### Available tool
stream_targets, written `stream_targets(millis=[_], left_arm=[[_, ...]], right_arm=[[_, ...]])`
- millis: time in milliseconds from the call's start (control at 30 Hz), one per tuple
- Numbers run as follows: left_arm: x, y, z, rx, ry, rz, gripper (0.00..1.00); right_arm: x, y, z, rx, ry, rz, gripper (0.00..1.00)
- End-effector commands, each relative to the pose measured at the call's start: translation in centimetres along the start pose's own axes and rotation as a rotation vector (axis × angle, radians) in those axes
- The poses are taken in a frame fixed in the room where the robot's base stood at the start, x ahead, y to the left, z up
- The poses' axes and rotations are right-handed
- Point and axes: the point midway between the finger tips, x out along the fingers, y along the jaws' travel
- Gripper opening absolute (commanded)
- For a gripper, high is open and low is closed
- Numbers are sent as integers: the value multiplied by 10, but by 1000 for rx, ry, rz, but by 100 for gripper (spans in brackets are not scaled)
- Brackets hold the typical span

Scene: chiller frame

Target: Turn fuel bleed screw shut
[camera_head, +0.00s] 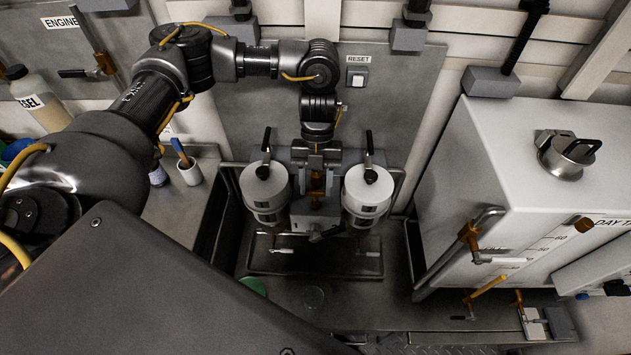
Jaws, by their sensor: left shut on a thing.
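My left gripper (316,183) points down between two white filter canisters, over a grey filter housing (316,222). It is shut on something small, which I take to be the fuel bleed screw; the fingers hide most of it. Orange-brown parts show around the fingers. The left canister (266,188) and right canister (367,192) stand close on either side of the gripper, each with a black lever on top. My right gripper is not in view.
A metal drip tray (275,266) lies below the filters. A white day tank (545,185) with pipes and orange valve handles stands at right. A RESET switch (357,77) is on the back panel. A cup (190,172) and a bottle (40,100) stand at left.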

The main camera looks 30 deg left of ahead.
Motion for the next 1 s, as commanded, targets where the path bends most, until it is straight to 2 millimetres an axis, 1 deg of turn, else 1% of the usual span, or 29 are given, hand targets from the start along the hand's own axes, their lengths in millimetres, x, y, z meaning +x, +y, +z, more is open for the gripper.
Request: stream_targets(millis=[300,333,500,800,867,1000], left_arm=[[0,0,0,3,1,3,21],[0,0,0,3,1,3,45],[0,0,0,2,1,2,65],[-2,0,0,1,-1,1,65],[-7,0,1,2,-3,0,65],[-27,0,1,1,-5,-1,65]], right_arm=[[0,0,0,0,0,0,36],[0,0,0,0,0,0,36],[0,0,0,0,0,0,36],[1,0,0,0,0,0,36],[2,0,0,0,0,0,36],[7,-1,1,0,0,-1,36]])
